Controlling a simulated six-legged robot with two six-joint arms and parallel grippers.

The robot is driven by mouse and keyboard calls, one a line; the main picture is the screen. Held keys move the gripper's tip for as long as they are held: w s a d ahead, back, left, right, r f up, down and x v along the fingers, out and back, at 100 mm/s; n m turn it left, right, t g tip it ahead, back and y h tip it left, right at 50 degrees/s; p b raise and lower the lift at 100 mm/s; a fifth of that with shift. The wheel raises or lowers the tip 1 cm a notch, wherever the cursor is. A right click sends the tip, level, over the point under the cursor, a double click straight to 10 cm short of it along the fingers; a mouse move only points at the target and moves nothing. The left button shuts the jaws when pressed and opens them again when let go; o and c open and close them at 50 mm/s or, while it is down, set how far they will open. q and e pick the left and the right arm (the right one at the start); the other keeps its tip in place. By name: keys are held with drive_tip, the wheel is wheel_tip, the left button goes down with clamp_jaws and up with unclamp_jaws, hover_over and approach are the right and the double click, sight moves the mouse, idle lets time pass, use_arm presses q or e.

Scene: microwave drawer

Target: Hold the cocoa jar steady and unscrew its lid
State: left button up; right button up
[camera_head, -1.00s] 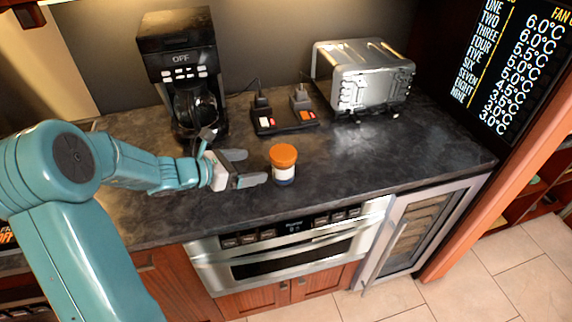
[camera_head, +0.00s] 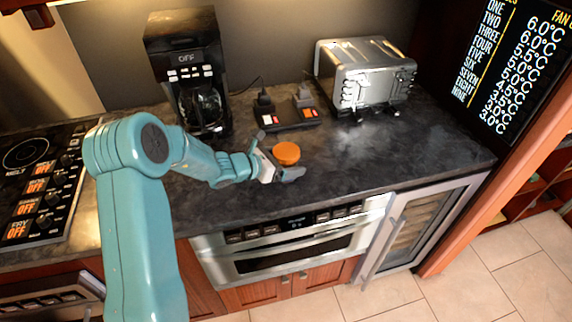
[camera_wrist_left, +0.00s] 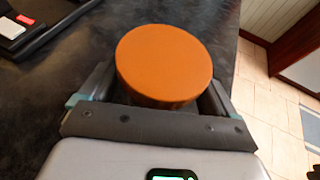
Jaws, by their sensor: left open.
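The cocoa jar with its round orange lid (camera_head: 286,153) stands upright on the dark counter; in the head view my gripper hides most of its body. My left gripper (camera_head: 284,165) is open, with its fingers around the jar's sides just below the lid. In the left wrist view the orange lid (camera_wrist_left: 164,65) fills the space above and between the two fingers (camera_wrist_left: 155,103). Whether the fingers touch the jar cannot be told. My right gripper is not in view.
A black coffee maker (camera_head: 186,65) stands behind to the left. A black switch block (camera_head: 286,118) and a silver toaster (camera_head: 366,78) are behind the jar. A stove (camera_head: 35,185) is at the left. The counter right of the jar (camera_head: 400,155) is clear.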

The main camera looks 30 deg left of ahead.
use_arm(q)
drive_tip(key=shift+w+f, duration=0.15)
drive_tip(key=c, duration=1.2)
drive_tip(key=shift+a+r, duration=0.1)
drive_tip(key=shift+r, duration=0.45)
wheel_tip(320, 180, up, 19)
drive_tip(key=p, duration=0.2)
drive_tip(key=o, duration=0.6)
drive_tip(key=c, duration=0.9)
